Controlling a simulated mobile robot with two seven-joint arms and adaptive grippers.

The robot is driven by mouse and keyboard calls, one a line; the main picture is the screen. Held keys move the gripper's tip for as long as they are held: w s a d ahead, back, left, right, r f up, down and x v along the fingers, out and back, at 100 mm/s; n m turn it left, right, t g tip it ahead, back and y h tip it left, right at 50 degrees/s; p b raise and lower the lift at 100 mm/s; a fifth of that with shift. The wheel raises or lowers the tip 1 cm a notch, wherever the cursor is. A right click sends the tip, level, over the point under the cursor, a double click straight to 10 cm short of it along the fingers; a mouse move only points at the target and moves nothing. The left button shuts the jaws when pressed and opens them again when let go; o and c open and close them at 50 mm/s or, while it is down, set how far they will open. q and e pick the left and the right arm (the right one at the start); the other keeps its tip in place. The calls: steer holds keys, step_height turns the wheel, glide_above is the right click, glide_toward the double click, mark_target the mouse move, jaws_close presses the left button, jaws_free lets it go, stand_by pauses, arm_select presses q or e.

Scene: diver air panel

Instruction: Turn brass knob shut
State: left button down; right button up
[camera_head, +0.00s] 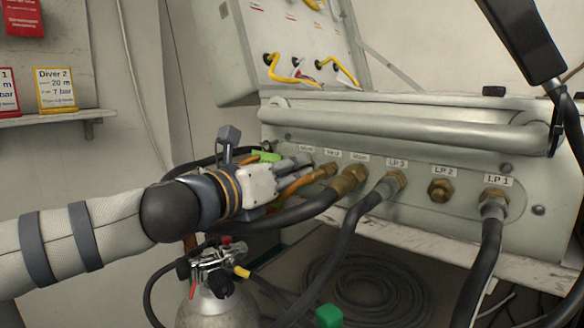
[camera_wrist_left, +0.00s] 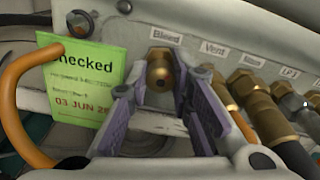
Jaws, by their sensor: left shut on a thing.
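The brass knob (camera_wrist_left: 160,76) sits on the panel under the "Bleed" label (camera_wrist_left: 167,35) in the left wrist view. My left gripper (camera_wrist_left: 162,88) has its two purple-padded fingers on either side of the knob and is shut on it. In the head view my left gripper (camera_head: 300,172) reaches from the left to the left end of the panel (camera_head: 455,204). There its fingers hide the knob. My right gripper is not in view.
A green "Checked" tag (camera_wrist_left: 80,82) and an orange cord (camera_wrist_left: 22,100) hang left of the fingers. Brass fittings with dark hoses (camera_head: 350,230) crowd the right side. A gas cylinder (camera_head: 215,305) stands below my left arm. A bar (camera_head: 400,124) runs above the panel.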

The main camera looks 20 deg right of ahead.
arm_select(q)
steer(key=m, duration=1.1)
steer(key=shift+m, duration=0.3)
stand_by(0.5)
steer(key=c, duration=1.7)
jaws_free()
steer(key=v, duration=1.2)
